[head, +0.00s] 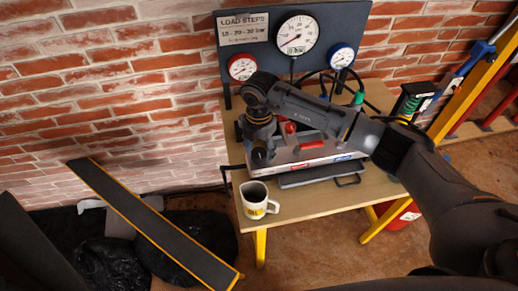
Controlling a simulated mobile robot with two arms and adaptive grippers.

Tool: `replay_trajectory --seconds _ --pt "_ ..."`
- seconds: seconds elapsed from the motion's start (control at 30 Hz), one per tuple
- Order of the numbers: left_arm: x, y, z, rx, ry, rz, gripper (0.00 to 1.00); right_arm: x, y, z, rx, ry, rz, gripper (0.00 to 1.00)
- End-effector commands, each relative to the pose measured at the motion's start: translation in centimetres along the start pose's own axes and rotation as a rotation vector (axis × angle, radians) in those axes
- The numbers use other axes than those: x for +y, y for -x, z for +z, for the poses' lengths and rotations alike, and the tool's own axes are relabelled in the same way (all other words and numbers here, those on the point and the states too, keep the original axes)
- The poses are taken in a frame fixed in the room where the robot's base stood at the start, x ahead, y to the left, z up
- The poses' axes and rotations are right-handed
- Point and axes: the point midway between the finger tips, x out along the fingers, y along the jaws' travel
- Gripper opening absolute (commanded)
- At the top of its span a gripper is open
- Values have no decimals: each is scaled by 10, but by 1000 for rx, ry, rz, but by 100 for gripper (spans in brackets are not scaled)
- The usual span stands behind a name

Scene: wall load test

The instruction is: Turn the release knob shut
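A hand pump unit with a grey metal body (335,156) sits on the wooden table. My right arm reaches in from the right across the pump. Its wrist bends down at the pump's left end, where my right gripper (261,157) points downward. The gripper is dark and small, so its finger opening cannot be made out. A red knob-like part (290,128) shows on the pump just right of the wrist. I cannot tell whether it is the release knob; the gripper and arm hide part of the pump. My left gripper is not in view.
A gauge board (240,55) with several dials stands behind the pump. A white mug (257,201) stands on the table (310,203) close to the gripper, at the front left. Hoses run behind the pump. A yellow-framed rig (464,85) stands at right. A dark, yellow-edged plank (150,222) is at left.

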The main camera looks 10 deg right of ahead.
Motion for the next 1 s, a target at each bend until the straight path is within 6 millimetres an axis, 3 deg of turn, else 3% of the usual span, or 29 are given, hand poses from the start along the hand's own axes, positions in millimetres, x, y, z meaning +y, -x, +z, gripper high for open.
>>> replay_trajectory --seconds 0.3,0.43,0.8,1.0 --pt "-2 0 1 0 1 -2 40 0 0 0 0 2 -1 65" --pt "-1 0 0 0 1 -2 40 0 11 0 0 3 2 65" --pt "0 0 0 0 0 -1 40 1 85 1 -2 1 3 65" --pt "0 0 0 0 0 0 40 0 112 0 -1 2 1 65"
